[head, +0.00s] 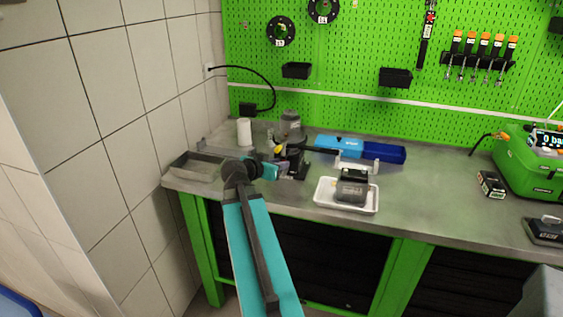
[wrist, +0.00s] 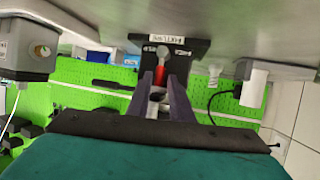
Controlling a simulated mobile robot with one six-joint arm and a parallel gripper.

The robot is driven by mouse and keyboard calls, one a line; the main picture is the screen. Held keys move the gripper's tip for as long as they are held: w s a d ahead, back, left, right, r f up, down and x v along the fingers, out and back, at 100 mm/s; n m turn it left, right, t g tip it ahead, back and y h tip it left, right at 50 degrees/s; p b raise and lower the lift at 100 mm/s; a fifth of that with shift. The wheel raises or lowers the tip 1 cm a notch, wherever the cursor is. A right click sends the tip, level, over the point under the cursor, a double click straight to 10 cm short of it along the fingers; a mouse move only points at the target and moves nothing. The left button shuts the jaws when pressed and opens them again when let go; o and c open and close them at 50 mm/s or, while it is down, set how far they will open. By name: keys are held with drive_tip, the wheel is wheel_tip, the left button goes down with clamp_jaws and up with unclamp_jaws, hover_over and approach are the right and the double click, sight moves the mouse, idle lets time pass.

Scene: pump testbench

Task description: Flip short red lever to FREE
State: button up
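In the wrist view, which appears upside down, the short red lever (wrist: 160,76) sits on a black block with white labels (wrist: 168,44). The label text is too small to read surely. My gripper (wrist: 159,84) has its two dark fingers on either side of the lever. They look open, with a small gap showing; I cannot tell whether either finger touches it. In the head view my gripper (head: 277,171) is at the black fixture (head: 297,160) on the bench. The lever itself is not clear there, partly hidden by my arm.
A grey bin (head: 195,168) stands left of my arm, and a white cylinder (head: 244,132) behind it. A white tray (head: 346,205) with a dark block is to the right. A blue case (head: 385,152) lies behind the tray. A green device (head: 530,160) stands far right.

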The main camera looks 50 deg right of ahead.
drive_tip(key=shift+d+f, duration=0.25)
drive_tip(key=shift+d, duration=0.4)
clamp_jaws()
drive_tip(key=shift+w+f+b, duration=0.15)
drive_tip(key=shift+w+b, duration=0.05)
drive_tip(key=shift+b, duration=0.3)
drive_tip(key=n+b, duration=0.1)
drive_tip(key=b, duration=0.1)
drive_tip(key=w+n+g+h+b, duration=0.1)
drive_tip(key=b, duration=0.1)
drive_tip(key=shift+w+a+f+g+b, duration=0.15)
drive_tip(key=shift+a+f+g+b, duration=0.1)
drive_tip(key=shift+f+g+b, duration=0.1)
drive_tip(key=n+b, duration=0.1)
drive_tip(key=w+n+g+h+b, duration=0.1)
drive_tip(key=b, duration=0.1)
drive_tip(key=shift+a+f+n, duration=0.2)
drive_tip(key=shift+f+n, duration=0.1)
drive_tip(key=shift+w+n+h+b, duration=0.15)
drive_tip(key=shift+n+h+b, duration=0.2)
drive_tip(key=shift+b, duration=0.45)
